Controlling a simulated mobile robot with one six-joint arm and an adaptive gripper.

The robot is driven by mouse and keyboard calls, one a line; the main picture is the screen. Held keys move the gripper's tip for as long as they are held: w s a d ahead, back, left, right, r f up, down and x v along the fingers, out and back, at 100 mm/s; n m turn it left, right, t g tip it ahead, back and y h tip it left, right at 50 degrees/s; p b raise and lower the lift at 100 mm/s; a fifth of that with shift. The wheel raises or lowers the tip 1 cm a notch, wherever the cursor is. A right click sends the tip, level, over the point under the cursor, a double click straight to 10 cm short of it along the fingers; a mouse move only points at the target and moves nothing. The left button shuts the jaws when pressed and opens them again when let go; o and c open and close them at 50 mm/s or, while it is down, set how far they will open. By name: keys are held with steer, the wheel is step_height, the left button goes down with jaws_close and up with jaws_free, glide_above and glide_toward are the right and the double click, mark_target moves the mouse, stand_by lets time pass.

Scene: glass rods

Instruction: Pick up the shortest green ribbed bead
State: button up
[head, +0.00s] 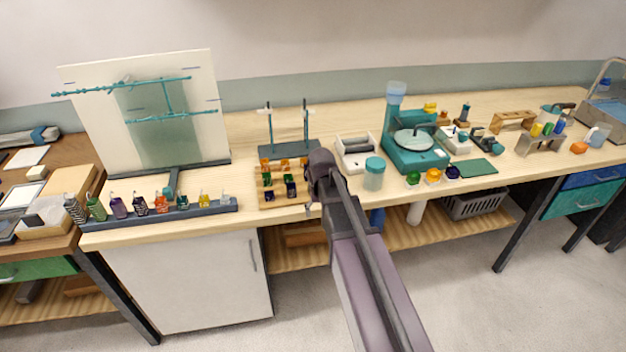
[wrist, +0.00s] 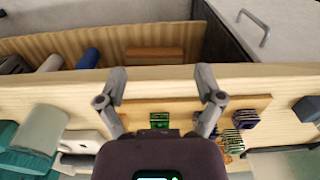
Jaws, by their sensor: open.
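A wooden tray (head: 262,203) near the bench's front edge holds several small orange, green and dark purple beads. One green bead (head: 267,180) shows at its left side. In the wrist view a green bead (wrist: 159,120) with light ribs sits on the tray (wrist: 185,104), in line with the gap between my fingers and partly hidden by my gripper body. My gripper (wrist: 161,82) is open and empty, its fingertips beyond the bead toward the bench edge. In the head view my arm mostly hides it. Which green bead is shortest I cannot tell.
Behind the tray stands a dark two-post stand (head: 290,152). A rack of bottles (head: 205,209) and a white board (head: 200,110) are to the left. Other beads (wrist: 245,119) lie beside my gripper.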

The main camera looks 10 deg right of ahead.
steer(key=w+r+p, duration=1)
steer(key=w+r, duration=0.2)
steer(key=w, duration=0.1)
steer(key=shift+w+d, duration=0.15)
steer(key=shift+d, duration=0.25)
steer(key=shift+f, duration=0.2)
step_height(320, 180, down, 8)
steer(key=b, duration=0.8)
steer(key=shift+f, duration=0.2)
steer(key=shift+f, duration=0.1)
steer(key=shift+f+b, duration=2.5)
steer(key=shift+b, duration=0.2)
steer(key=c, duration=1.1)
